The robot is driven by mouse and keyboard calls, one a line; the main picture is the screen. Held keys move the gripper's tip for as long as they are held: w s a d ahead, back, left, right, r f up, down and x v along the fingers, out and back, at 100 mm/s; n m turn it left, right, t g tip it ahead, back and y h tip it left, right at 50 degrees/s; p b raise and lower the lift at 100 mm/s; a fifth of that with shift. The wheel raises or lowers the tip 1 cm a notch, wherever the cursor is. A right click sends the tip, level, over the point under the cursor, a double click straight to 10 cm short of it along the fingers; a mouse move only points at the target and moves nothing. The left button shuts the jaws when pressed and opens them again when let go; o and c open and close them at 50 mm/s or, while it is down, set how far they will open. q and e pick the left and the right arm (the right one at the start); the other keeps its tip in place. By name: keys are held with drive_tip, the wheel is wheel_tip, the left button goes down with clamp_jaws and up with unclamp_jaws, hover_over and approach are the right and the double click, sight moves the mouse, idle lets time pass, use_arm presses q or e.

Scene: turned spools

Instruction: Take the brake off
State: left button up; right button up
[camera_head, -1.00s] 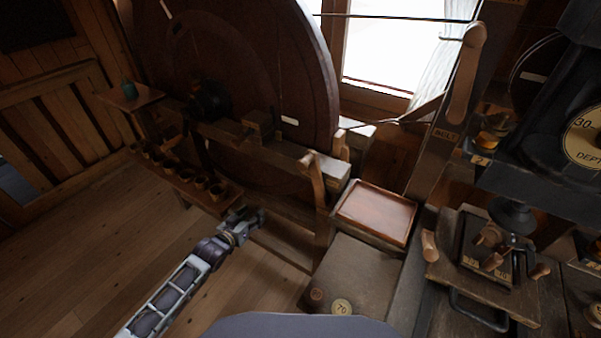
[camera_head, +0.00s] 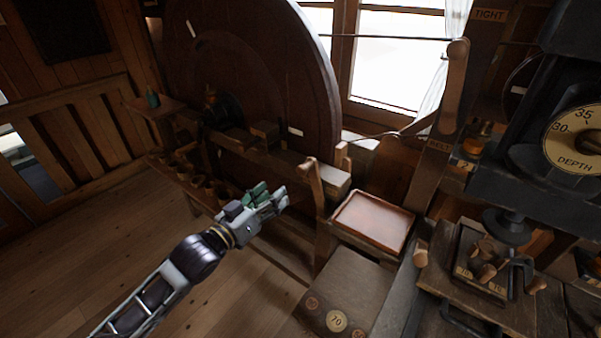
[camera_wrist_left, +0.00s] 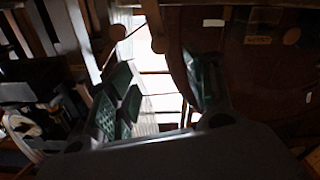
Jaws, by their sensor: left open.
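A large dark wooden wheel (camera_head: 270,75) stands behind a timber frame, and its side also fills the right of the left wrist view (camera_wrist_left: 255,75). An upright wooden lever (camera_head: 313,185) with a rounded top stands at the frame's near end, beside the wheel. No brake label is readable on it. My left gripper (camera_head: 272,197) is open and empty, in the air left of this lever and apart from it. Its green-padded fingers (camera_wrist_left: 160,95) are spread in the left wrist view. My right gripper is not in view.
A taller lever (camera_head: 454,85) stands on a post marked TIGHT and BELT. A reddish tray (camera_head: 372,221) sits right of the near lever. Small cups (camera_head: 200,184) line a low shelf behind my gripper. A machine with a depth dial (camera_head: 575,140) stands at right. The left floor is clear.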

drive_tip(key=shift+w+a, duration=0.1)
use_arm(q)
drive_tip(key=shift+w+d, duration=0.1)
drive_tip(key=shift+w, duration=0.1)
approach(299, 172)
drive_tip(key=shift+x, duration=1.55)
drive_tip(key=shift+p+x, duration=0.55)
drive_tip(key=shift+x, duration=2.8)
drive_tip(key=shift+w+d, duration=0.4)
drive_tip(key=shift+w, duration=0.1)
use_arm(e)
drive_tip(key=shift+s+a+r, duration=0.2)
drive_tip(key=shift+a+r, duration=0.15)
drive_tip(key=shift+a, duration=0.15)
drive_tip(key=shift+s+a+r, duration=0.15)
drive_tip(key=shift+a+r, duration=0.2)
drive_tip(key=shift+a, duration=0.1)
use_arm(q)
clamp_jaws()
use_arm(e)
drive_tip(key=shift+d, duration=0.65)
